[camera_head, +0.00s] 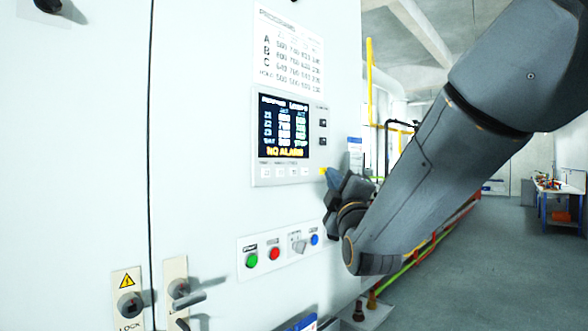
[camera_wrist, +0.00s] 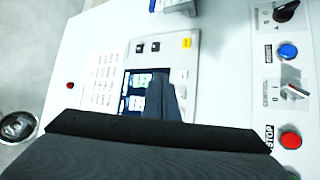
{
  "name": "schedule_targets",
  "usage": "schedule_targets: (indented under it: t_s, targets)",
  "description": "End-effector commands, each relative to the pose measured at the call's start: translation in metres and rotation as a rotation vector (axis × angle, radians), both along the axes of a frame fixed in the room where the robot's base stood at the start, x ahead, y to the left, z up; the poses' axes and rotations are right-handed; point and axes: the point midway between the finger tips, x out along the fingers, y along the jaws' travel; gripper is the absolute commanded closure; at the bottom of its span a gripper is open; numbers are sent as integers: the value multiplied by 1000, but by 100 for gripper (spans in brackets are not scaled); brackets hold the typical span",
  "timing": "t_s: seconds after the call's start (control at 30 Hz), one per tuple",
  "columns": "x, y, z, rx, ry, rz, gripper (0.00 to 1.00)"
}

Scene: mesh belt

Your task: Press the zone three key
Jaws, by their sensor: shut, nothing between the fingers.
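The control panel (camera_head: 257,140) on the pale cabinet has a lit screen (camera_head: 283,128) listing Z1, Z2, Z3 and a yellow "NO ALARM" line. A row of small pale keys (camera_head: 286,172) runs below the screen; their labels are too small to read, so I cannot tell which is zone three. My gripper (camera_head: 333,178) is shut and empty, just right of the panel's lower right corner. In the wrist view the gripper (camera_wrist: 168,92) covers part of the screen (camera_wrist: 133,100) and the row of keys. I cannot tell whether it touches the panel.
Below the panel are a green button (camera_head: 251,260), a red button (camera_head: 275,253), a selector switch (camera_head: 298,243) and a blue button (camera_head: 314,239). Two more keys (camera_wrist: 147,47) sit beside the screen. Open floor lies to the right.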

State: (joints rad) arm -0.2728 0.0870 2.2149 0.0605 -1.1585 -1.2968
Motion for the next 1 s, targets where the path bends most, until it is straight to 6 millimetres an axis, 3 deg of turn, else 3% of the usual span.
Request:
schedule_targets:
  t_s: [0.47, 1.0]
  targets:
    - [3, 4, 2, -1, -7, 0, 100]
    - [42, 55, 1, 0, -6, 1, 100]
